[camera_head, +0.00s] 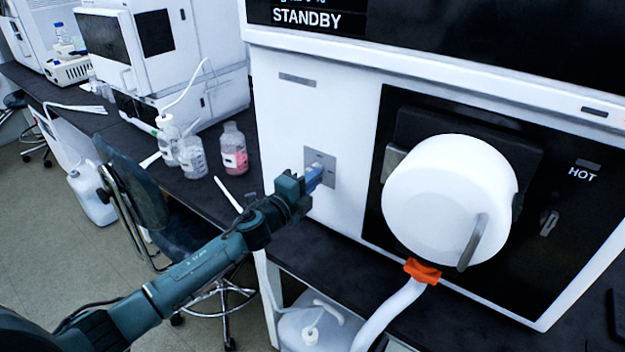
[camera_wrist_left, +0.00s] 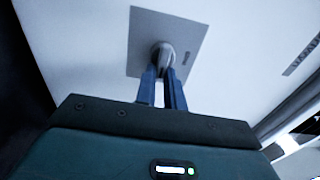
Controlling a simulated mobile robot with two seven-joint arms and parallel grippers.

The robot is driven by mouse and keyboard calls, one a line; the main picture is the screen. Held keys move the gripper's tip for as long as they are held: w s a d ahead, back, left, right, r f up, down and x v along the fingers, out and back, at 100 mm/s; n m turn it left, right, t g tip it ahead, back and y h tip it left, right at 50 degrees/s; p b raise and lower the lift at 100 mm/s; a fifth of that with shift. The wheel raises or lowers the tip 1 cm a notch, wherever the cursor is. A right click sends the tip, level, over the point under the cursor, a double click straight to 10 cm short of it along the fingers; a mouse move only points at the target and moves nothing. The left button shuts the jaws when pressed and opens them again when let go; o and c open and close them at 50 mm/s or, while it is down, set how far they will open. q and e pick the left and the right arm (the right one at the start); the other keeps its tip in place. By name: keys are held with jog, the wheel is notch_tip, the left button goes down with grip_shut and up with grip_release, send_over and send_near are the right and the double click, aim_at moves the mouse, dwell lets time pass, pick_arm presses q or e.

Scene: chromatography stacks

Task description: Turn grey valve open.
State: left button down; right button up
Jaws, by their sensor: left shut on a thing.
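The grey valve (camera_wrist_left: 163,54) sits on a square grey plate (camera_wrist_left: 143,20) on the white instrument's front. In the left wrist view the blue fingers of my left gripper (camera_wrist_left: 162,73) are closed around the valve's handle. In the head view my left gripper (camera_head: 316,177) reaches the plate (camera_head: 320,157) from the lower left, and its fingers hide most of the valve. The exact turn angle of the handle is hard to tell. My right gripper is not in view.
A large white round housing (camera_head: 440,195) with a grey lever and orange clamp (camera_head: 422,271) stands right of the plate. Bottles, including a pink-filled one (camera_head: 234,160), stand on the dark bench left.

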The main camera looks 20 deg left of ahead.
pick_arm(q)
jog(key=c, duration=1.5)
grip_release()
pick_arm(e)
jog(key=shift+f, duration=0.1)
pick_arm(q)
jog(key=shift+s, duration=0.1)
jog(key=b+v, duration=0.1)
jog(key=v, duration=1.2)
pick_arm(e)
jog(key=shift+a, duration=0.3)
